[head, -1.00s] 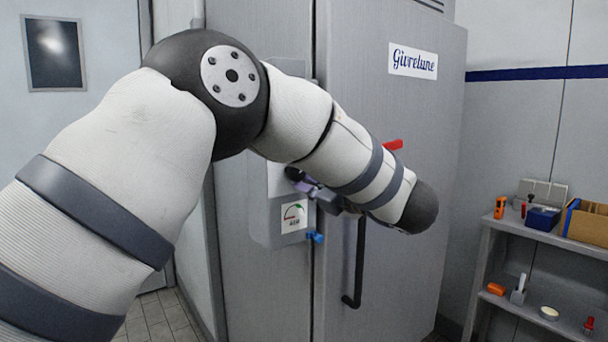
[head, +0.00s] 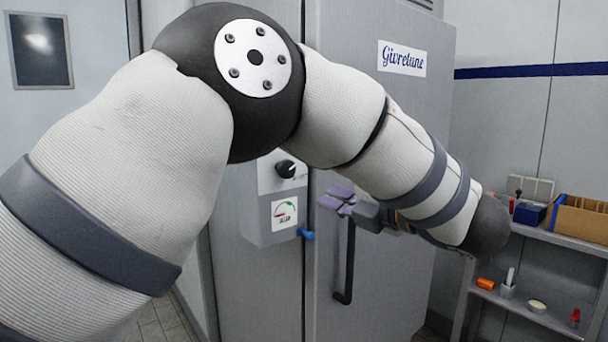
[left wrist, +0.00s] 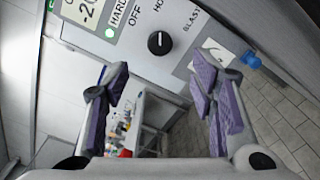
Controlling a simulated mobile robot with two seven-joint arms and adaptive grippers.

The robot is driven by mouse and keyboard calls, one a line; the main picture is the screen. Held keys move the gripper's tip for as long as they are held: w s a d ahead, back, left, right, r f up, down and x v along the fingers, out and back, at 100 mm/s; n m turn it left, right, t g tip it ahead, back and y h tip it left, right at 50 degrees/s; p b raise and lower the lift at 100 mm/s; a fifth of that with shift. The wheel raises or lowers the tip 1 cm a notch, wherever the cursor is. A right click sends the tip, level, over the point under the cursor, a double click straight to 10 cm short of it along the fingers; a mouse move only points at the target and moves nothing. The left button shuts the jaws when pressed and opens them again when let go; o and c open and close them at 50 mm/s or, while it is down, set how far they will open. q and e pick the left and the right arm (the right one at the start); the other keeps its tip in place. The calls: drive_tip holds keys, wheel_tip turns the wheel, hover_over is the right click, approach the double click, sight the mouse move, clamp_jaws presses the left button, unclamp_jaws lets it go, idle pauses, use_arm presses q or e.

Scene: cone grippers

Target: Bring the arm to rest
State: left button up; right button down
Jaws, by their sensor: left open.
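My left arm comes in from the left across the head view, its elbow high and its forearm bent down to the right. My left gripper (head: 338,199), with purple finger pads, is in front of the grey cabinet door, right of the control box. In the left wrist view the left gripper (left wrist: 161,105) is open, with nothing between its fingers. A black knob (head: 285,168) on the control box (head: 258,234) stands clear of the gripper; it also shows in the left wrist view (left wrist: 159,43), beyond the fingers. My right gripper is not in view.
A tall grey cabinet (head: 365,120) labelled Givrelune has a dark vertical handle (head: 347,265) just below the gripper. A blue part (head: 306,234) sticks out of the control box. A shelf unit (head: 555,238) with a cardboard box (head: 580,219) and tools stands at right.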

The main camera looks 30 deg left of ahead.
use_arm(q)
drive_tip(key=v, duration=0.2)
drive_tip(key=shift+s+d, duration=0.15)
drive_tip(key=shift+d, duration=0.25)
